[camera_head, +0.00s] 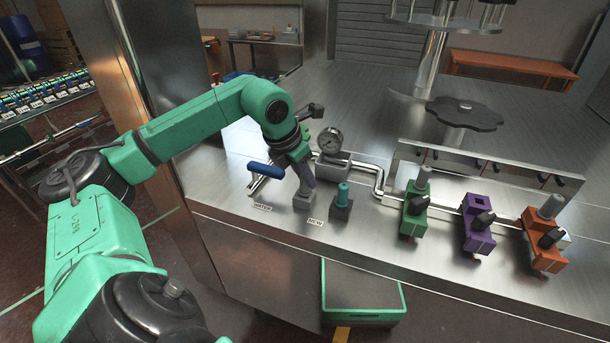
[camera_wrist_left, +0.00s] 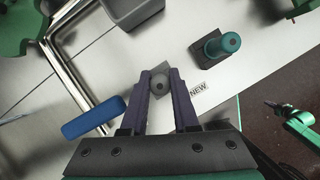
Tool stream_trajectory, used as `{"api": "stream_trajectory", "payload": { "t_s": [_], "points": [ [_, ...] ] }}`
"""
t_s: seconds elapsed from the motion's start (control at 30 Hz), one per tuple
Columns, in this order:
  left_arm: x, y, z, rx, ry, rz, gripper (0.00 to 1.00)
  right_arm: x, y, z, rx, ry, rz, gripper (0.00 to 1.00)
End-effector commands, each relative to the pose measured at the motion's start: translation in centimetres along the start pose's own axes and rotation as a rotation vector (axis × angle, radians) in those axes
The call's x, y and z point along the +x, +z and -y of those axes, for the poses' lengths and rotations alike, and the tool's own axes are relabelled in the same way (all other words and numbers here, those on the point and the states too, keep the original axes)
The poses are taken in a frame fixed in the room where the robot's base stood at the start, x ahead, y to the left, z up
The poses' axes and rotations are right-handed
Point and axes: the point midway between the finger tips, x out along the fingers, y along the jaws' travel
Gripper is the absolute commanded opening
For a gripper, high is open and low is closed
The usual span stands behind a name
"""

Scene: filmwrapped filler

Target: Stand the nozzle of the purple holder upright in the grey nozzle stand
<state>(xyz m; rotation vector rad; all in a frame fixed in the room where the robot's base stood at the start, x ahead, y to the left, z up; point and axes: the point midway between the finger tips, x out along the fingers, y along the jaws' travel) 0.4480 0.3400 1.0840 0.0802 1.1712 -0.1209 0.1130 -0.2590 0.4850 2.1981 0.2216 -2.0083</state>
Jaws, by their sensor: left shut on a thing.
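My left gripper (camera_head: 308,184) reaches down at the grey nozzle stand (camera_head: 303,202) on the steel bench. In the left wrist view its fingers (camera_wrist_left: 160,88) are shut on a grey nozzle (camera_wrist_left: 160,80), seen nearly end on with a dark hole in its tip. A grey corner of the stand (camera_wrist_left: 184,69) shows behind the nozzle. The fingers hide the nozzle's lower end, so I cannot tell whether it sits in the stand or just above. The purple holder (camera_head: 478,230) has an empty square socket on top.
A teal nozzle (camera_head: 343,193) stands in a dark stand close to the right, beside the NEW label (camera_head: 315,222). A blue handle (camera_head: 266,171) is close to the left. A gauge (camera_head: 331,141) and pipe stand behind. Green (camera_head: 415,210) and orange (camera_head: 543,240) holders flank the purple one.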

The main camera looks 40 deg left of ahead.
Motion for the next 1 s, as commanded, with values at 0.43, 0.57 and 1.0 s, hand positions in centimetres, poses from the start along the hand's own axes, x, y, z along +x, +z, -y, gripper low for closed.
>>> {"api": "stream_trajectory", "payload": {
  "t_s": [0.43,0.57,1.0],
  "points": [
    [0.29,-0.13,-0.01,0.0,0.0,0.0,0.0,0.27,-0.06,-0.02,0.001,0.0,-0.002,0.0],
    [0.44,-0.19,-0.01,0.0,0.0,0.0,0.0,0.41,-0.06,-0.02,0.001,0.0,-0.002,0.0],
    [0.59,-0.29,0.02,0.0,0.0,-0.003,0.63,0.49,-0.06,-0.03,0.001,0.0,-0.002,0.0]
  ]
}}
